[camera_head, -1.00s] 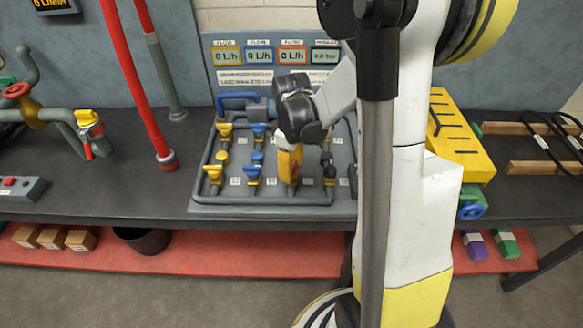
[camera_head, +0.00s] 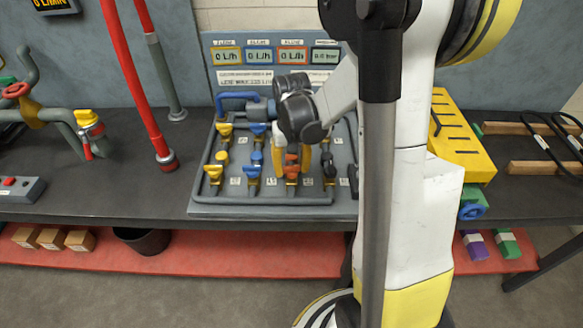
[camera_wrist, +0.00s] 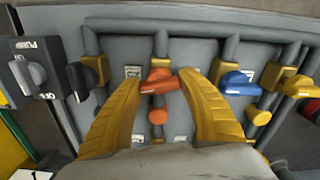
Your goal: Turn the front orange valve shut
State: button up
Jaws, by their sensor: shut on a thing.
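The front orange valve (camera_head: 292,171) sits on a yellow body at the front edge of the grey pipe panel (camera_head: 262,209). In the wrist view its orange handle (camera_wrist: 160,81) lies crosswise between the two yellow fingers. My gripper (camera_head: 291,160) points down over it, with a finger on each side. The gripper is shut on the handle; in the wrist view the fingertips (camera_wrist: 160,76) reach its two ends. A round orange knob (camera_wrist: 158,115) stands behind it. My gripper hides the rear part of the orange column in the head view.
The blue front valve (camera_head: 252,172) is close on the left, and a black valve (camera_head: 328,170) is close on the right. Yellow valves (camera_head: 213,174) stand farther left. Flow displays (camera_head: 260,56) are behind the panel. The bench front (camera_head: 120,205) is clear.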

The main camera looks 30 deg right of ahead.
aim_at(291, 167)
jog(key=shift+m, duration=1.2)
jog(key=o, duration=1.2)
notch_tip(291, 167, up, 12)
jog(key=shift+a, duration=0.1)
